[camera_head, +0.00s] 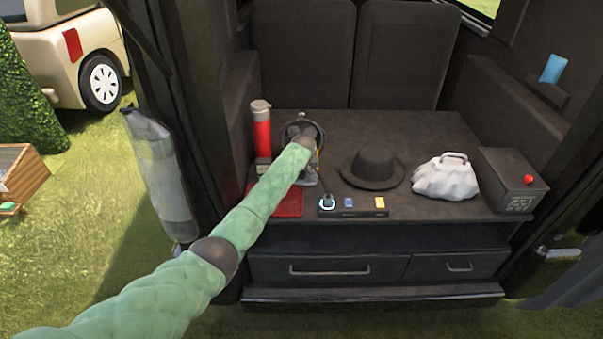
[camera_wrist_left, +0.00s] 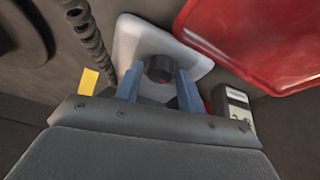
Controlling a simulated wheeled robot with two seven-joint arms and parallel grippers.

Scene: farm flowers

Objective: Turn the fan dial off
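The fan (camera_head: 301,130) stands on the dark counter beside a red cylinder, partly hidden behind my left arm. In the left wrist view its pale base (camera_wrist_left: 135,45) carries a dark round dial (camera_wrist_left: 158,68). My left gripper (camera_wrist_left: 159,72) has its two blue fingers apart, one on each side of the dial. A small gap seems to show between the dial and each finger. In the head view the left gripper's fingers are hidden by my own arm. My right gripper is not in view.
A red flat item (camera_head: 288,202) lies just in front of the fan and also shows in the left wrist view (camera_wrist_left: 270,40). A red cylinder (camera_head: 262,130) stands left. A black hat (camera_head: 373,167), white bag (camera_head: 445,177) and dark box (camera_head: 510,180) sit to the right.

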